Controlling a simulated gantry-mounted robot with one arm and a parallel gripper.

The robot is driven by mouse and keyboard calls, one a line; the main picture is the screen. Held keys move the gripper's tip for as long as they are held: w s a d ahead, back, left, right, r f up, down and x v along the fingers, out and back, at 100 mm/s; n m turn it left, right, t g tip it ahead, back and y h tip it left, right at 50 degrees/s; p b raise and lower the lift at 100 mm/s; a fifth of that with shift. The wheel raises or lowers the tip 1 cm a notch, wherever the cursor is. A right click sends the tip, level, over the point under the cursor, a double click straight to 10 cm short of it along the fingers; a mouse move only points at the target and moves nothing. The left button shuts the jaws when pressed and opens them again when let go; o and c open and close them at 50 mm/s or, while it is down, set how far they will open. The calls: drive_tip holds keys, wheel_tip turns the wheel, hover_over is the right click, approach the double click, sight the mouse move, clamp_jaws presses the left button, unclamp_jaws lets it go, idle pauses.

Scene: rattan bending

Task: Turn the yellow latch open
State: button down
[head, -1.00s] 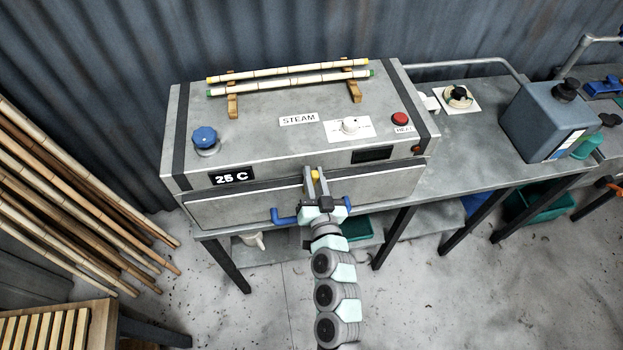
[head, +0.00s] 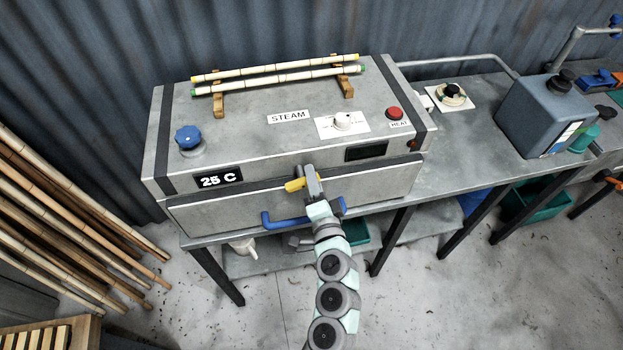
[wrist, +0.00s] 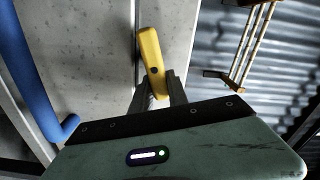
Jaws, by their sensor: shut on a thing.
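The yellow latch (head: 294,185) is on the front of the grey steam box (head: 237,222), near the seam below the lid. In the head view it lies nearly sideways, its free end pointing left. My gripper (head: 312,180) is at the latch's right part and shut on it. In the wrist view the latch (wrist: 152,58) stands out from between the two dark fingers (wrist: 158,92), and its lower end is partly hidden by them. The blue handle (head: 285,219) runs across the box front below the latch, partly hidden by my arm.
On the box top are a blue knob (head: 188,138), a white dial (head: 343,121), a red button (head: 394,112) and two rattan poles (head: 278,72) on wooden rests. A blue-grey tank (head: 540,118) stands on the bench at right. The display reads 25 C.

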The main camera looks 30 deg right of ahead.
drive_tip(key=shift+f+m+b, duration=0.2)
drive_tip(key=shift+f+m, duration=0.05)
drive_tip(key=shift+m, duration=0.65)
drive_tip(key=shift+f+m+b, duration=0.2)
drive_tip(key=shift+m, duration=0.7)
drive_tip(key=c, duration=1.3)
unclamp_jaws()
drive_tip(key=shift+f, duration=0.1)
